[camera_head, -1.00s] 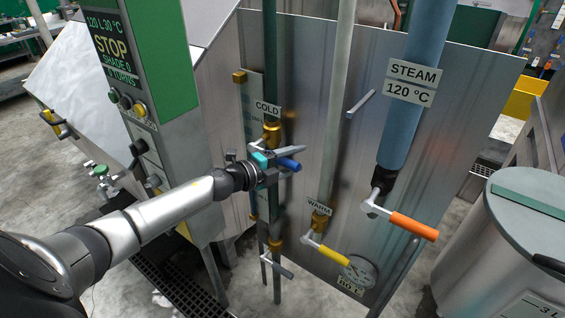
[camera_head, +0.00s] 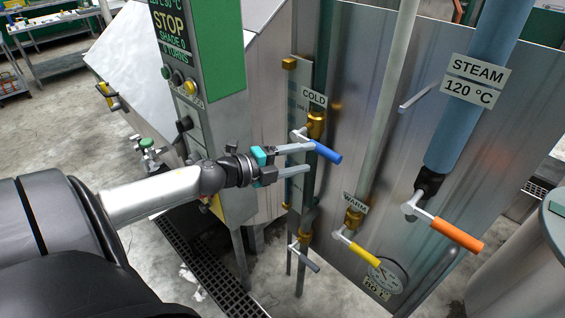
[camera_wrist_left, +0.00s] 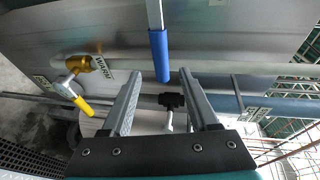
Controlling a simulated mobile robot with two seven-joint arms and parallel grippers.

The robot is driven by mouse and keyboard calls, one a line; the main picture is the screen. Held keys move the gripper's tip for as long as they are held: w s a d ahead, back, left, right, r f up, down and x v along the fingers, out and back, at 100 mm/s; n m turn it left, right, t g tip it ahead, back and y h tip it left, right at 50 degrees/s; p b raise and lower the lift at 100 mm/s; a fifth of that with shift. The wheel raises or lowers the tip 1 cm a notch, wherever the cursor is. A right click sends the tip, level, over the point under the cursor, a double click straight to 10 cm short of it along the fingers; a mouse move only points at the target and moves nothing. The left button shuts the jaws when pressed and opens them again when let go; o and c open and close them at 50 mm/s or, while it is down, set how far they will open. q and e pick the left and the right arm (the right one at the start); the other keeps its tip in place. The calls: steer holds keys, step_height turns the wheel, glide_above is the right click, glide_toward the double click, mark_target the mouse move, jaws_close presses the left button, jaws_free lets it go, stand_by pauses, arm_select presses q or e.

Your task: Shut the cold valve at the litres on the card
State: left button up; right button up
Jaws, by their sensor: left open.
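The cold valve (camera_head: 316,122) is brass, under a COLD label, with a blue-gripped lever (camera_head: 328,153) pointing down to the right. My left gripper (camera_head: 311,159) is open, its fingertips close to the lever. In the left wrist view the blue grip (camera_wrist_left: 159,57) lies just ahead of and between the spread fingertips (camera_wrist_left: 160,77); contact cannot be told. The card (camera_head: 175,30) on the grey-green column reads STOP, with its top line cut off now; the earlier frame shows 120 L 30 °C. A round dial (camera_head: 386,275) sits low on the metal tank, its reading too small. My right gripper is out of view.
The warm valve's yellow lever (camera_head: 360,251) and the steam valve's orange lever (camera_head: 457,235) stand to the right. A grey-handled lever (camera_head: 304,258) is below the cold valve. The column (camera_head: 234,190) stands close left of my gripper. A floor grate (camera_head: 205,265) lies below.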

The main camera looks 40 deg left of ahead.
arm_select(q)
steer(key=shift+v, duration=2.4)
steer(key=s+a+f+n+g+y+b, duration=0.1)
steer(key=s+a+f+n+y+b, duration=0.2)
steer(key=f, duration=0.6)
steer(key=a+f+n+y+b, duration=0.2)
steer(key=a+f+n, duration=0.2)
steer(key=f, duration=0.6)
steer(key=s+f+n+g+y+b, duration=0.1)
steer(key=s+f+n+g+b, duration=0.2)
steer(key=f, duration=0.6)
steer(key=s+f+n+y+b, duration=0.1)
steer(key=s+f+n, duration=0.1)
steer(key=s+f, duration=0.45)
steer(key=s+d+f+n+g+b, duration=0.1)
steer(key=s+d+f+n+g, duration=0.2)
steer(key=f, duration=0.4)
steer(key=s+d+f+b, duration=0.2)
steer(key=s+f, duration=0.2)
steer(key=f, duration=0.3)
steer(key=s+d+f+n+g+b, duration=0.1)
steer(key=s+d+f+n+g, duration=0.2)
steer(key=f, duration=0.4)
steer(key=s+d+f+n+g+h+b, duration=0.1)
steer(key=s+d+f+g+b, duration=0.2)
steer(key=s+d+f, duration=0.8)
steer(key=s+d+b, duration=0.1)
steer(key=s+d, duration=0.2)
steer(key=shift+g, duration=0.4)
